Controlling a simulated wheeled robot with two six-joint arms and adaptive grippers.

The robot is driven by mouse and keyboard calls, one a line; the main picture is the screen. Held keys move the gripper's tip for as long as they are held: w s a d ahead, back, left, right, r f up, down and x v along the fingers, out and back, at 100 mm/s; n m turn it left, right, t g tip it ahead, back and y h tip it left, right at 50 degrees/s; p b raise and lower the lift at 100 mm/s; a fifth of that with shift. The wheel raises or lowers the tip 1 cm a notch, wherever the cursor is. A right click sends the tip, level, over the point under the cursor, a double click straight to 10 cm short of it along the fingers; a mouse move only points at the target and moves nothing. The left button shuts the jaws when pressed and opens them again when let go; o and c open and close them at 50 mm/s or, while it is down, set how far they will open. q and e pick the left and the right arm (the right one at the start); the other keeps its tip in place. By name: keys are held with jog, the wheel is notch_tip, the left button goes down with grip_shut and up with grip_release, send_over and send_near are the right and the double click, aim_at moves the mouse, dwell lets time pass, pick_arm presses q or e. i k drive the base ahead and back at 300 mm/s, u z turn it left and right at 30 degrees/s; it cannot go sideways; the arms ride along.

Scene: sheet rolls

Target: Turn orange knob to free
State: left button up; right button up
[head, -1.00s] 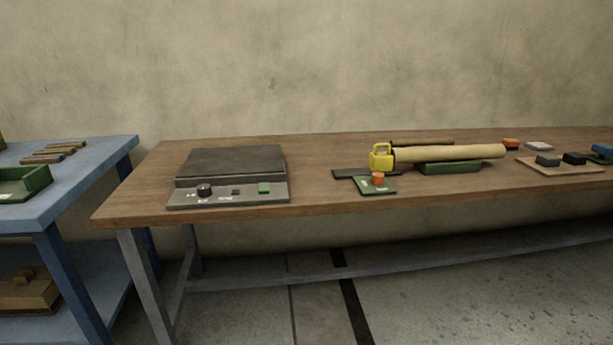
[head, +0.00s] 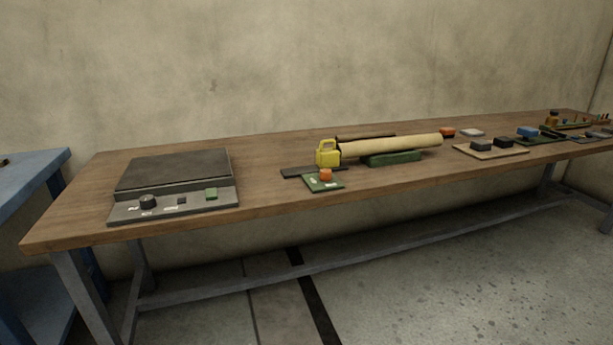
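The orange knob (head: 325,174) stands on a small green plate (head: 324,186) with pale label marks, near the front edge of the wooden table. Which way the knob is turned is too small to tell. Behind it is a yellow clamp-like part (head: 327,153) at the left end of a tan sheet roll (head: 391,146). The roll lies above a green block (head: 392,159). A dark flat bar (head: 298,172) lies left of the knob plate. Neither of my grippers shows in the head view.
A grey device (head: 173,186) with a black dial and green button sits at the table's left. A blue table (head: 32,180) stands left. Floor in front is clear.

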aim_at(324, 174)
jog(key=u, duration=0.7)
jog(key=i, duration=1.25)
jog(key=z, duration=1.4)
